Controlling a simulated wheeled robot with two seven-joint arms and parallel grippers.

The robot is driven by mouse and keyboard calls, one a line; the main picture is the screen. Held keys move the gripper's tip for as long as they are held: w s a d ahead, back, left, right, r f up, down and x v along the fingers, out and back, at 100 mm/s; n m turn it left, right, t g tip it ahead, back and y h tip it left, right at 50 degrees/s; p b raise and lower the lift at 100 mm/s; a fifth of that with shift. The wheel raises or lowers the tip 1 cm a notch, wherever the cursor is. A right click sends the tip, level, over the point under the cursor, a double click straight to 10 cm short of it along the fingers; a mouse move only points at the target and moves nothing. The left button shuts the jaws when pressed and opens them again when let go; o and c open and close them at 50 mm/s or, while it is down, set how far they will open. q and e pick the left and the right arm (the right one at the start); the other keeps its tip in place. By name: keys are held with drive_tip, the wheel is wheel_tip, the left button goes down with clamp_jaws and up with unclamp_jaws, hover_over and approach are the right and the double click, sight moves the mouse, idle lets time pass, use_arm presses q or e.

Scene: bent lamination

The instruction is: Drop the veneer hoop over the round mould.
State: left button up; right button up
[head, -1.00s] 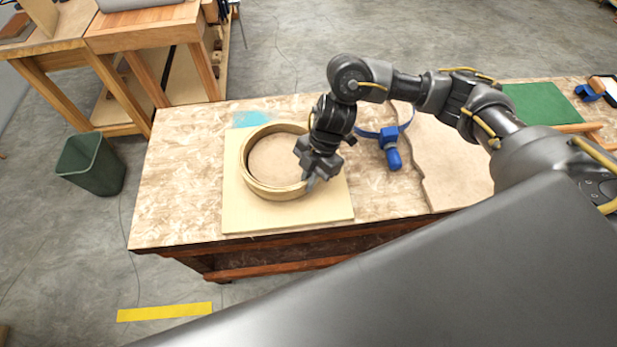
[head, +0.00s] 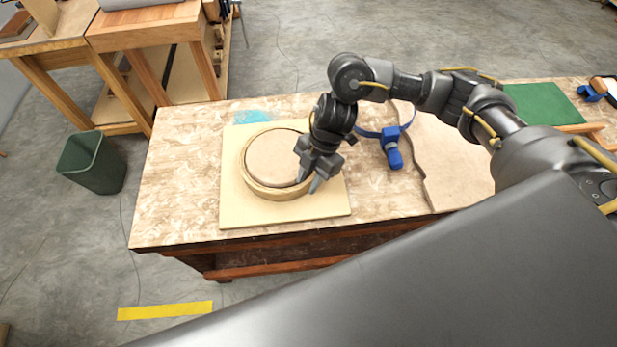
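The round mould (head: 272,157) stands on a pale square board (head: 240,211), its flat top showing. The veneer hoop (head: 262,190) lies around the mould, low down, with the mould's top showing inside its ring. A narrow dark gap shows between them at the upper right. My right gripper (head: 308,185) is at the hoop's right front edge, its two fingertips spread apart with nothing seen held between them. The gripper hides part of the hoop's right side. My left gripper is not in view.
A blue band clamp (head: 390,146) lies on the bench right of the board, beside a wavy-edged brown sheet (head: 455,165). A green mat (head: 540,104) is farther right. The bench top left of the board is clear. A green bin (head: 92,163) stands on the floor.

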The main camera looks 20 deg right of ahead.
drive_tip(key=b+v, duration=0.1)
drive_tip(key=v, duration=0.9)
drive_tip(key=shift+d+r, duration=0.15)
drive_tip(key=shift+r, duration=0.25)
